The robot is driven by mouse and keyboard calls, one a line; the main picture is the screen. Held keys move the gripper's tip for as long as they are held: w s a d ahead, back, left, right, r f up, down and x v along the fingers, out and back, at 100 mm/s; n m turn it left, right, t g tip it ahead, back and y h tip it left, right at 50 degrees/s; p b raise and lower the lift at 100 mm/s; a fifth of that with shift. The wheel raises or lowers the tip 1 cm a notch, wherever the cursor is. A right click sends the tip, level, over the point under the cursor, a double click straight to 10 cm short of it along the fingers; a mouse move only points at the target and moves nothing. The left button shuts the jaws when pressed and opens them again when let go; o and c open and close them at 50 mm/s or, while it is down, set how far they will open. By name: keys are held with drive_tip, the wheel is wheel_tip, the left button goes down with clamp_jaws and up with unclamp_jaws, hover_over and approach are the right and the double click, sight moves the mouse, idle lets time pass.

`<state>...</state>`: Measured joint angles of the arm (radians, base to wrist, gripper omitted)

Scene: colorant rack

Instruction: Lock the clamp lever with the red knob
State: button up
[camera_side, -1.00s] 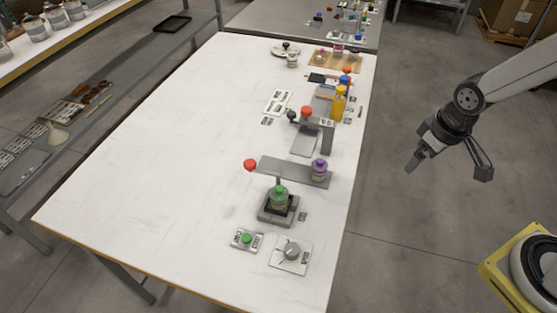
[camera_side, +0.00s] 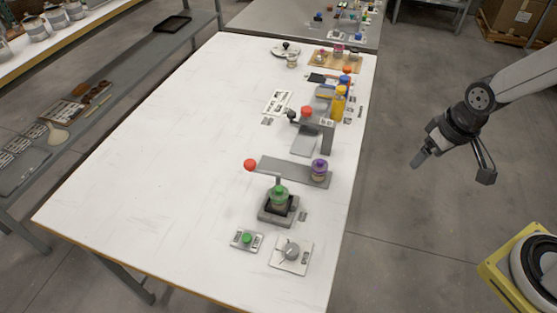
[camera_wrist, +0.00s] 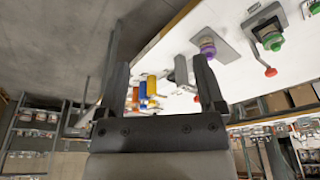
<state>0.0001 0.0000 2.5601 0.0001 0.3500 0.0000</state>
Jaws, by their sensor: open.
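The clamp lever's red knob (camera_side: 250,165) stands out to the left, above the white table, near a green-capped bottle (camera_side: 279,196) in a dark square fixture (camera_side: 267,216). The red knob also shows in the wrist view (camera_wrist: 270,72), at the right, beside the green cap (camera_wrist: 273,42). My gripper (camera_side: 452,167) is open and empty, off the table's right edge and well apart from the lever. Its two fingers (camera_wrist: 162,70) frame the wrist view with nothing touching between them. How the lever joins the fixture is too small to tell.
A purple-capped bottle (camera_side: 319,171) stands on a grey plate (camera_side: 279,169) behind the fixture. A green button box (camera_side: 247,240) and a dial plate (camera_side: 291,254) lie in front. Farther back are a grey stand (camera_side: 327,138) and yellow bottle (camera_side: 338,104). The table's left side is clear.

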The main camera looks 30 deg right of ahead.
drive_tip(key=shift+w, duration=0.2)
drive_tip(key=c, duration=0.7)
drive_tip(key=shift+w+a, duration=0.1)
drive_tip(key=shift+w, duration=0.2)
clamp_jaws()
drive_tip(key=w+a+f+n+g+y, duration=0.1)
drive_tip(key=w+a+n+y, duration=0.1)
drive_tip(key=w+a, duration=0.3)
drive_tip(key=w+a+f+n+y, duration=0.1)
drive_tip(key=w+a+n+y, duration=0.2)
drive_tip(key=w, duration=1)
drive_tip(key=w+a+f+n+g+y, duration=0.1)
drive_tip(key=w+a+n, duration=0.3)
drive_tip(key=w+a, duration=0.4)
drive_tip(key=shift+w+a+f+g+y, duration=0.15)
drive_tip(key=shift+w+a+g+y, duration=0.15)
drive_tip(key=shift+w+y, duration=0.55)
drive_tip(key=shift+w, duration=0.1)
